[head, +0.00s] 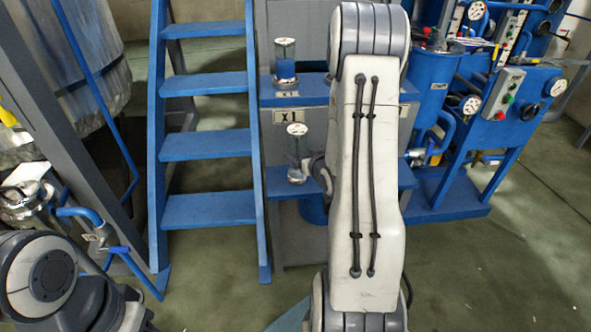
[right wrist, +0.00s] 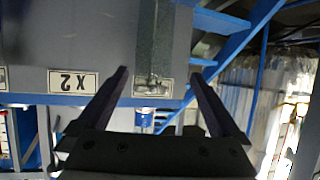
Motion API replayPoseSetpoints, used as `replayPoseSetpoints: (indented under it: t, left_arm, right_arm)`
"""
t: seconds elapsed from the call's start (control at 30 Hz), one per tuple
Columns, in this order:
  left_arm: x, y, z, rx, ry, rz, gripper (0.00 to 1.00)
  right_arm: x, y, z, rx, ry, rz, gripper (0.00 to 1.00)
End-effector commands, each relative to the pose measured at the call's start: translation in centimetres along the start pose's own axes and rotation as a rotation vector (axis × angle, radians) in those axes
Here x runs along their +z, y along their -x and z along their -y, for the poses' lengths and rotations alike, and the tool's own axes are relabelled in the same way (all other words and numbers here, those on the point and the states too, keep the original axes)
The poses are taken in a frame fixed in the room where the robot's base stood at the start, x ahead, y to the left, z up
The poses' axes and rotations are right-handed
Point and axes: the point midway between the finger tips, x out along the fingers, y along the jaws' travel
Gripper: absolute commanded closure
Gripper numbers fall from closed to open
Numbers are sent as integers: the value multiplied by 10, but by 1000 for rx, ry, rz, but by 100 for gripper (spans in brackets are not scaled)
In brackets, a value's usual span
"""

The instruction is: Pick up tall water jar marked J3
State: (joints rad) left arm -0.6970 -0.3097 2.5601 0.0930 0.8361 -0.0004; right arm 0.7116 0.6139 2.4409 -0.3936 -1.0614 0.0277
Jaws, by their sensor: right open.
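A tall clear jar (head: 297,150) with a white round lid stands upright on the lower blue step, below the X1 plate. A second jar (head: 285,62), with blue liquid, stands on the step above. No J3 mark is readable on either. My right gripper (head: 314,168) is just right of the lower jar, mostly hidden behind my right arm. In the right wrist view, which is upside down, the open fingers (right wrist: 158,72) point toward a clear upright jar (right wrist: 154,40) that lines up between them. Contact is not visible. My left gripper is out of view.
Blue stairs (head: 208,146) stand left of the jars; a blue machine (head: 510,100) stands right. The floor at far right is clear.

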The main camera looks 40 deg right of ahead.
Motion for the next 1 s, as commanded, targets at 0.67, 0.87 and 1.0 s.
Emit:
replayPoseSetpoints:
  t: [0.67,0.87,1.0]
  left_arm:
    - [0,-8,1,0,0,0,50]
    - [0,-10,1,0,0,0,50]
    - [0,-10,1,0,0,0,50]
  right_arm:
    - [-1,-75,-10,15,-15,-38,0]
    - [-2,-101,-10,17,-16,-36,0]
    - [-3,-106,-11,17,-16,-37,0]
